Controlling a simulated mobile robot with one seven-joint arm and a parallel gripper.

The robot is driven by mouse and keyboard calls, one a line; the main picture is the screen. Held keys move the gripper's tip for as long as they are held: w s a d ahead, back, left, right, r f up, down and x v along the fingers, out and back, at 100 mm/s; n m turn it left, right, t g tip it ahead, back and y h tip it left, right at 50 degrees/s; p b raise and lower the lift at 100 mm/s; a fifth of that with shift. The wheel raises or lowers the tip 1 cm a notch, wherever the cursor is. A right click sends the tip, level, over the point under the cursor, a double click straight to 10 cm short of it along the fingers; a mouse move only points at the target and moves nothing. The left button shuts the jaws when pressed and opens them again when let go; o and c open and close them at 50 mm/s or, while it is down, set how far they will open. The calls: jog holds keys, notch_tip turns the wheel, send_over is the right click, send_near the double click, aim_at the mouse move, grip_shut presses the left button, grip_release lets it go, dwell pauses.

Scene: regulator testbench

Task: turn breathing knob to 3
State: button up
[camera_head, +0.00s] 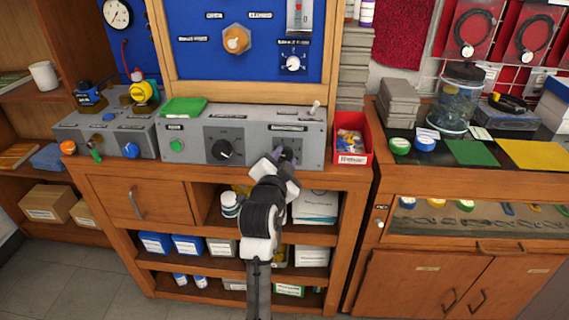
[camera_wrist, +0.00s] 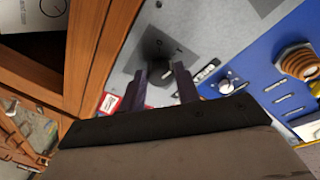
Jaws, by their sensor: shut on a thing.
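A grey console (camera_head: 262,118) stands on the wooden bench below the blue board. A black knob (camera_head: 287,153) is on the right part of its front face, largely covered by my gripper (camera_head: 281,154). In the wrist view the dark knob (camera_wrist: 157,48) stands out from the grey panel, and my gripper (camera_wrist: 160,86) has one finger on each side of it, shut on it. The knob's pointer and scale are hidden, so its setting cannot be told. A second black knob (camera_head: 222,150) with a dial sits left of it, clear of my gripper; the small labels are unreadable.
A toggle switch (camera_head: 315,106) rises from the console's top right. A red box (camera_head: 350,138) stands close on the right. A green button (camera_head: 177,145) is at the console's left. A white knob (camera_head: 293,62) and an orange valve (camera_head: 236,39) are on the blue board above.

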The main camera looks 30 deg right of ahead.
jog(key=m+g+b, duration=0.1)
jog(key=m+b, duration=0.1)
jog(key=m, duration=0.4)
jog(key=shift+w+a, duration=0.1)
jog(key=shift+w, duration=0.05)
jog(key=m+b, duration=0.1)
jog(key=m, duration=0.1)
jog(key=m+g+b, duration=0.1)
jog(key=m, duration=0.2)
jog(key=shift+r+m+y+b, duration=0.2)
jog(key=shift+m+y+b, duration=0.1)
jog(key=shift+b, duration=0.1)
jog(key=m+b, duration=0.1)
jog(key=m, duration=0.1)
jog(key=m+y+b, duration=0.1)
jog(key=m, duration=0.2)
jog(key=shift+r+g, duration=0.2)
jog(key=shift+g, duration=0.1)
jog(key=shift+d+r+m+y+b, duration=0.15)
jog(key=shift+m+y+b, duration=0.4)
jog(key=shift+m, duration=1.35)
jog(key=o, duration=1)
